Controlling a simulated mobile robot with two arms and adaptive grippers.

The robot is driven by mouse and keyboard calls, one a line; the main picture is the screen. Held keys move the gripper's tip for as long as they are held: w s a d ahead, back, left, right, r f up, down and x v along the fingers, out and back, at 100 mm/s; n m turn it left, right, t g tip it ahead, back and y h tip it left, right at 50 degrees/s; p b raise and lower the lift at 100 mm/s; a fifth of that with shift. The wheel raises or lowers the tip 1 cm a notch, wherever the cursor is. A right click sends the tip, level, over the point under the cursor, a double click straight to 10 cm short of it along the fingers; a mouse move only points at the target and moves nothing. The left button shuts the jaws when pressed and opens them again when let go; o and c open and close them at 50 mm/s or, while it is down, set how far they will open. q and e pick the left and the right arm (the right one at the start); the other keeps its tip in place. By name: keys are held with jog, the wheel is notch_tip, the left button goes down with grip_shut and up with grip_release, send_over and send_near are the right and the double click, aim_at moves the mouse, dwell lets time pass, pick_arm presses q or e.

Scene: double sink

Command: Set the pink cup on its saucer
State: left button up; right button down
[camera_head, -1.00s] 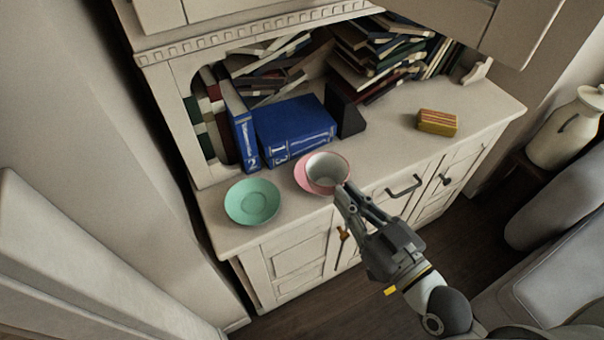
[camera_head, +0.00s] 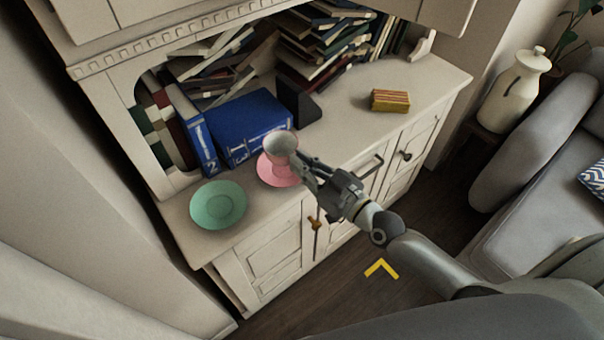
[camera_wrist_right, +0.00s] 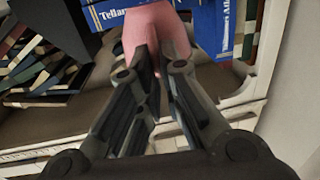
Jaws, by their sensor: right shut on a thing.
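The pink cup (camera_head: 281,147), pale inside, is in my right gripper (camera_head: 300,164), whose fingers close on its near right side. In the head view the cup overlaps the far part of the pink saucer (camera_head: 277,176) and appears raised above it and tilted. The saucer's near part is bare. The exact gap between cup and saucer cannot be told. In the right wrist view the cup (camera_wrist_right: 153,27) shows pink beyond the fingers (camera_wrist_right: 163,60), which hide part of it. My left gripper is out of view.
A green saucer (camera_head: 218,205) lies left of the pink one on the cabinet top (camera_head: 345,130). Blue thick books (camera_head: 245,125) stand close behind the cup. A striped yellow-red block (camera_head: 390,100) lies at the right, with clear surface between. A shelf overhangs the back.

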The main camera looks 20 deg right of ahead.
jog(key=shift+w+f, duration=0.35)
jog(key=shift+f, duration=0.15)
notch_tip(320, 180, down, 2)
jog(key=shift+w+f+b, duration=0.1)
jog(key=shift+f+b, duration=0.05)
jog(key=shift+b, duration=0.35)
jog(key=shift+d+f, duration=0.1)
jog(key=shift+f, duration=0.35)
jog(key=shift+f+b, duration=0.3)
jog(key=c, duration=1.6)
grip_release()
